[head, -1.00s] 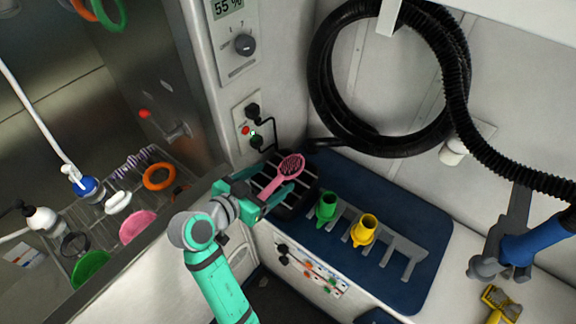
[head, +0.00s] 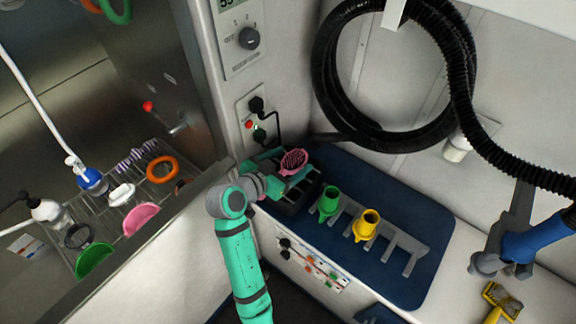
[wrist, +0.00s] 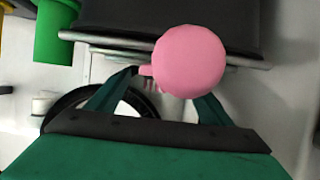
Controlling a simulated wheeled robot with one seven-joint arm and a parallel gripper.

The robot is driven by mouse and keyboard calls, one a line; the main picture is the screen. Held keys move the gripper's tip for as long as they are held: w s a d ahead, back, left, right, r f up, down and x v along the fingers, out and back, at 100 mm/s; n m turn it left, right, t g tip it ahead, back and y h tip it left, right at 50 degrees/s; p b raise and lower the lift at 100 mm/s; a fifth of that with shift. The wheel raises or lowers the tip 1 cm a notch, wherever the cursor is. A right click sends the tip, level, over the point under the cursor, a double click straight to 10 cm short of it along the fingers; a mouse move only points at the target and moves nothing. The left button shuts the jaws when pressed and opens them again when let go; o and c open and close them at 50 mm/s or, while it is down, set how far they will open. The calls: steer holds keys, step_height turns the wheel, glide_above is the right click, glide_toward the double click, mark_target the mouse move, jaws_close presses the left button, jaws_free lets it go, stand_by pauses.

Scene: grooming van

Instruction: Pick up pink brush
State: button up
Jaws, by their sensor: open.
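In the wrist view, a rounded pink part of the brush (wrist: 188,60) lies at and partly over the gap between the fingers of my gripper (wrist: 168,88). The fingers are apart. I cannot tell whether either one touches the brush.
A green nozzle (head: 328,201) and a yellow nozzle (head: 366,225) stand in a grey rack on the blue mat (head: 402,205), right of my gripper. A wall with a plugged cord rises behind.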

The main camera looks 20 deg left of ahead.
steer(key=shift+c, duration=0.4)
steer(key=c, duration=1.1)
steer(key=shift+r, duration=0.15)
